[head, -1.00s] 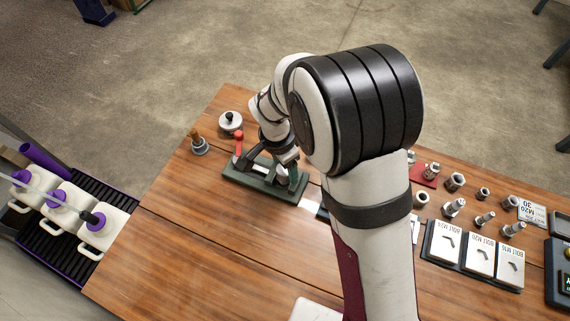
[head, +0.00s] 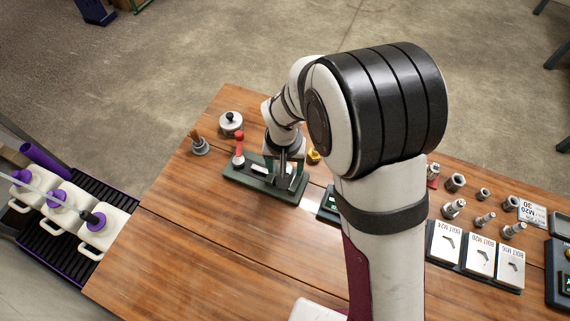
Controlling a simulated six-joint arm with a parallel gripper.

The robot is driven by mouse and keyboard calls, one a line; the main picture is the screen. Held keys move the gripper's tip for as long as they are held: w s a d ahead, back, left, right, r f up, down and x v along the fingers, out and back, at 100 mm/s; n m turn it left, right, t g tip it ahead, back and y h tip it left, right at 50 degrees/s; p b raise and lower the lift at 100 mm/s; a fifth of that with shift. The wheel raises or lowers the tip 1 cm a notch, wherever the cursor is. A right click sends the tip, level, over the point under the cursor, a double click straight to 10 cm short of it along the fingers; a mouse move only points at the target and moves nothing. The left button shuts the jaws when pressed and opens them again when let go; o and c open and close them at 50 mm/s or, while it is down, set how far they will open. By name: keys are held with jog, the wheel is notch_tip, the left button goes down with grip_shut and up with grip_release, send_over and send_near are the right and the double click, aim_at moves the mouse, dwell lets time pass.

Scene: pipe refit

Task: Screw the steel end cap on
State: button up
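A dark green clamp fixture (head: 264,184) with a red-knobbed lever (head: 239,150) sits on the left part of the wooden table. My gripper (head: 284,180) points down over the fixture's right part. Its fingers are small and dark here, and I cannot tell whether they are open, shut or holding something. I cannot make out a pipe in the fixture. I cannot tell which piece is the steel end cap; several steel fittings stand at the right, among them a hollow one (head: 455,182).
A round gauge-like part (head: 231,123) and a wooden-handled brush (head: 199,143) stand left of the fixture. A yellow part (head: 313,156) is just right of my gripper. Labelled bolt trays (head: 478,254) fill the right side. The front left of the table is clear.

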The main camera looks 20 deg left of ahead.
jog(key=n, duration=0.3)
dwell(0.4)
grip_shut()
dwell(0.3)
jog(key=m, duration=0.8)
jog(key=shift+m+h, duration=0.3)
jog(key=m, duration=0.3)
